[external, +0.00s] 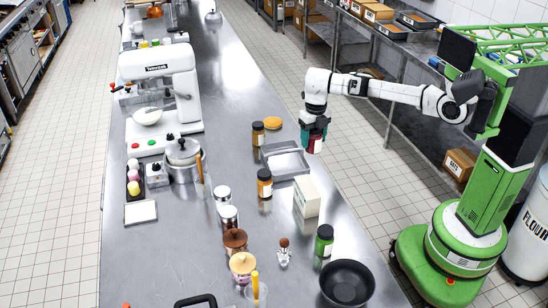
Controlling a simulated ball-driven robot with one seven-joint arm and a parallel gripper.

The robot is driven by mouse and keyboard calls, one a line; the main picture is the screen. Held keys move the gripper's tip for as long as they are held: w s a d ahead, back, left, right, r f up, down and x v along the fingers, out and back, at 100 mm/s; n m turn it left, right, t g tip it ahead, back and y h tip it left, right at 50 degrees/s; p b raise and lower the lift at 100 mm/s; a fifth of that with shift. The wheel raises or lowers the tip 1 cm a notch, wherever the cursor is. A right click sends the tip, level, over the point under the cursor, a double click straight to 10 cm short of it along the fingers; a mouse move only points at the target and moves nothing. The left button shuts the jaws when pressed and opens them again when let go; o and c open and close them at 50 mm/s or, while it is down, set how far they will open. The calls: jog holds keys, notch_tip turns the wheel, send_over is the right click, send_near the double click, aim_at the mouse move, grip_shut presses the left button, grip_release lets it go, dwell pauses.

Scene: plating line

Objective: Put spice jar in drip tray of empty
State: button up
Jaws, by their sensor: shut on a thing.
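The metal drip tray (285,162) lies on the counter to the left of my gripper and looks empty. Other spice jars with dark lids stand on the counter: a brown one (258,135) behind the tray, an orange one (264,186) at its front left, and a green one (324,242) further forward.
A white box (307,197) stands just in front of the tray. An orange disc (272,124) lies behind it. A black pan (347,283) is near the front edge. A pot (184,160) and a white mixer (161,100) stand on the left.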

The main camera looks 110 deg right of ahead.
jog(key=s+d+r+p, duration=0.3)
jog(key=s+d, duration=0.5)
jog(key=d, duration=0.3)
jog(key=shift+m, duration=0.3)
jog(key=w+d+f, duration=0.1)
jog(key=w+f, duration=0.2)
jog(key=w, duration=0.1)
jog(key=w+d+f, duration=0.1)
jog(key=w+f, duration=0.1)
jog(key=w, duration=0.2)
jog(key=w+d+f, duration=0.2)
jog(key=w+f, duration=0.1)
jog(key=w, duration=0.1)
jog(key=shift+f+p, duration=0.3)
jog(key=shift+f, duration=0.05)
jog(key=shift+w+d+f, duration=0.1)
jog(key=shift+w+f, duration=0.1)
jog(key=shift+w+d+f+p, duration=0.15)
jog(key=shift+f+p, duration=0.1)
jog(key=shift+f, duration=0.7)
jog(key=shift+w+a+f+p, duration=0.1)
jog(key=shift+f+p, duration=0.1)
jog(key=shift+f, duration=0.7)
jog(key=o, duration=1.2)
jog(key=shift+f, duration=0.1)
